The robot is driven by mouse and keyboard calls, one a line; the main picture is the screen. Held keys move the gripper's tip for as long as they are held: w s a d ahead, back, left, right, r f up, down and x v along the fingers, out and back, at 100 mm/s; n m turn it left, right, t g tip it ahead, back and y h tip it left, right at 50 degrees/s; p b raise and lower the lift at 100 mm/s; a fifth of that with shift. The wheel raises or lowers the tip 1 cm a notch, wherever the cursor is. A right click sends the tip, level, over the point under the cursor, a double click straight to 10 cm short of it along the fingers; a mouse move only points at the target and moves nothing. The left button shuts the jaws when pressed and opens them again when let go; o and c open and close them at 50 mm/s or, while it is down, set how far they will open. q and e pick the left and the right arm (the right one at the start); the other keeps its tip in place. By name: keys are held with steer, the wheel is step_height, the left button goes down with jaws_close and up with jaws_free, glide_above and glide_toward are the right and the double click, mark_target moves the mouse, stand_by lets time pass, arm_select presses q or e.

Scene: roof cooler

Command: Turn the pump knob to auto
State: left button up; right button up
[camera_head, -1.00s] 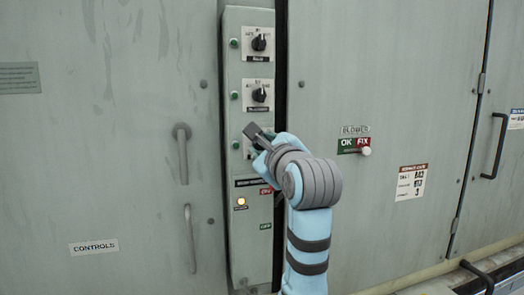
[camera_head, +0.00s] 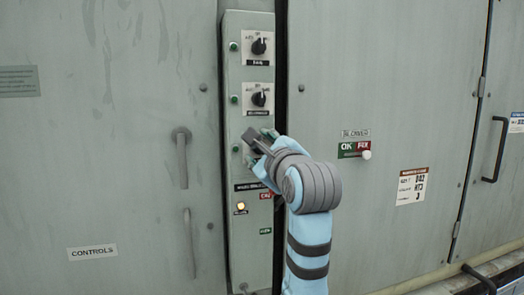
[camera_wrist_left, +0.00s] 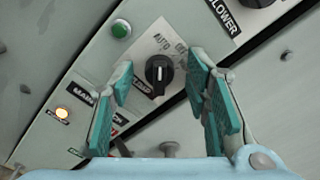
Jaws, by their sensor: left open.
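The pump knob (camera_wrist_left: 158,70) is a black rotary knob on a pale plate in the left wrist view. "AUTO" and "OFF" are printed on the plate, and a black label (camera_wrist_left: 144,88) beside it is partly covered. A pale mark on the knob runs roughly upright in that view; I cannot tell for sure which setting it marks. My left gripper (camera_head: 258,143) is at the panel's third knob place in the head view and hides this knob there. Its teal-padded fingers are open, one on each side of the knob, with no clear contact. My right gripper is not in view.
The narrow control panel (camera_head: 233,218) carries two more knobs above, the upper one (camera_head: 258,47) and the blower knob (camera_head: 259,99). Green buttons (camera_head: 234,99) line its left side; an amber lamp (camera_head: 241,207) is lit below. Door handles (camera_head: 182,158) stick out to the left.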

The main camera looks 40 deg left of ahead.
arm_select(q)
steer(key=v, duration=0.7)
steer(key=shift+s+d, duration=0.1)
steer(key=shift+d, duration=0.1)
